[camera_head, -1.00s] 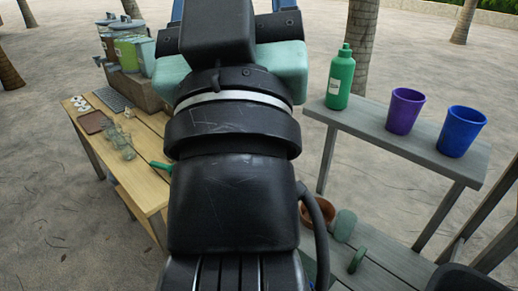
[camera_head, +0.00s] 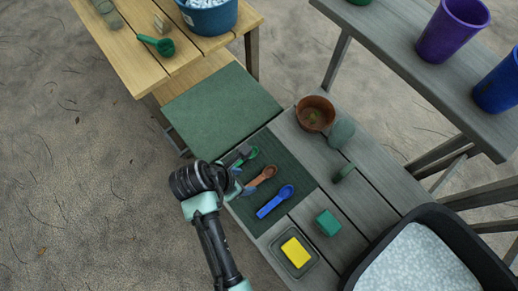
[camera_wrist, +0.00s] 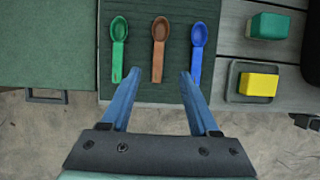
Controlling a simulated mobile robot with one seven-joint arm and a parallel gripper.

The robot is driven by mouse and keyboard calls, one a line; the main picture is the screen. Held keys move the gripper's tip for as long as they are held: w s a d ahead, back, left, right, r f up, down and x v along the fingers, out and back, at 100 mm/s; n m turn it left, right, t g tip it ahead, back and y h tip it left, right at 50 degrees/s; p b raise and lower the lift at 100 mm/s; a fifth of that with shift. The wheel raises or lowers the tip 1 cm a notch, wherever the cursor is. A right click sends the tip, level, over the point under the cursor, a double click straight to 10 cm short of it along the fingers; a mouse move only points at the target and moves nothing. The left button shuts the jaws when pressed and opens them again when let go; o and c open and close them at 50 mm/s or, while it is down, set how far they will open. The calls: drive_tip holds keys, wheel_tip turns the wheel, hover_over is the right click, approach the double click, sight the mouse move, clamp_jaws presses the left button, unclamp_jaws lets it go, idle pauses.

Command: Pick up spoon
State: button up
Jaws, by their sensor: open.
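Three spoons lie side by side on a dark green mat (camera_head: 240,208) on the grey bench. They are a green spoon (camera_wrist: 118,48), a brown spoon (camera_wrist: 159,50) and a blue spoon (camera_wrist: 197,52); the head view also shows the brown spoon (camera_head: 263,177) and the blue spoon (camera_head: 275,202). My gripper (camera_wrist: 159,73) is open and empty in the wrist view. Its two blue fingers point toward the spoons, with the brown spoon's handle between them in the picture. The height above the mat is hard to tell. In the head view, my gripper (camera_head: 236,172) partly hides the green spoon's handle.
A yellow sponge (camera_head: 296,252) in a small tray and a green block (camera_head: 328,222) lie near the spoons. A brown pot (camera_head: 314,113) stands behind. A green scoop (camera_head: 157,44) lies on the wooden table. A dark basin (camera_head: 465,240) is at the right.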

hover_over(256, 182)
drive_tip(key=s+a, duration=0.1)
drive_tip(key=a, duration=0.1)
drive_tip(key=f, duration=0.5)
drive_tip(key=shift+d+f+b, duration=0.25)
drive_tip(key=shift+f+b, duration=0.05)
drive_tip(key=shift+a+x, duration=0.15)
drive_tip(key=shift+x, duration=1.15)
drive_tip(key=shift+a+x, duration=0.15)
drive_tip(key=shift+x, duration=1.1)
drive_tip(key=shift+s+f, duration=0.2)
drive_tip(key=shift+f, duration=0.05)
clamp_jaws()
